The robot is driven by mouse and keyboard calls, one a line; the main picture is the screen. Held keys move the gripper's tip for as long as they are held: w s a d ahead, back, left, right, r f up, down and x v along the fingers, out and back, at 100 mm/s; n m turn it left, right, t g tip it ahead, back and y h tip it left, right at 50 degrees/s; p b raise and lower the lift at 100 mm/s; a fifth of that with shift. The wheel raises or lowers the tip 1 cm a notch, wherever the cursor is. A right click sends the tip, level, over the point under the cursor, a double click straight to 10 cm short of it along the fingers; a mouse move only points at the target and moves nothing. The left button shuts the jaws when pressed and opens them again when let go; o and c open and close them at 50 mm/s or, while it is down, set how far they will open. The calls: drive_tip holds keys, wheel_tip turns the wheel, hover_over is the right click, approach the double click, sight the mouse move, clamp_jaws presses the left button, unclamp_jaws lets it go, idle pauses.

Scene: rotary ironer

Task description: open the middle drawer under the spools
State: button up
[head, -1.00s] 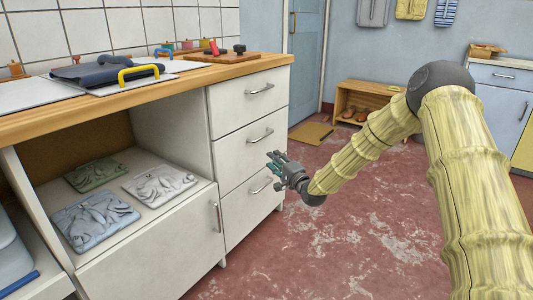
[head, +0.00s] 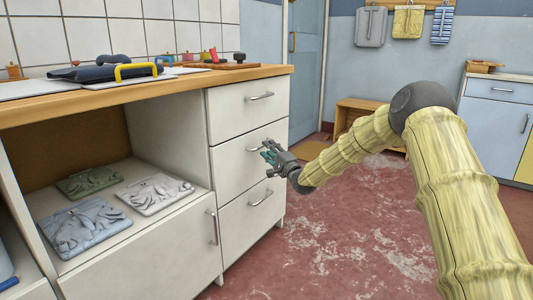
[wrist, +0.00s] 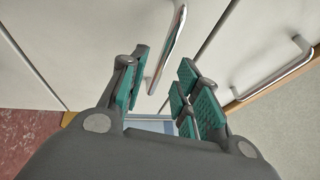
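The middle drawer (head: 236,165) is the white one in a stack of three at the right end of the cabinet, and it looks closed. Its metal bar handle (head: 256,149) is partly hidden by my gripper (head: 268,154) in the head view. In the wrist view, the handle (wrist: 168,48) runs into the gap between my open teal-padded fingers (wrist: 165,85), close to the left finger. I cannot tell whether they touch. Nothing is gripped. Small coloured spools (head: 190,57) stand at the back of the counter above.
The top drawer handle (head: 261,96) and bottom drawer handle (head: 261,198) lie above and below. The wooden counter (head: 160,85) overhangs the drawers. An open shelf (head: 117,187) with folded cloths is to the left. The red floor (head: 330,240) before the drawers is clear.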

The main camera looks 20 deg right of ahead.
drive_tip(key=shift+b+x, duration=0.4)
drive_tip(key=shift+x, duration=1.05)
clamp_jaws()
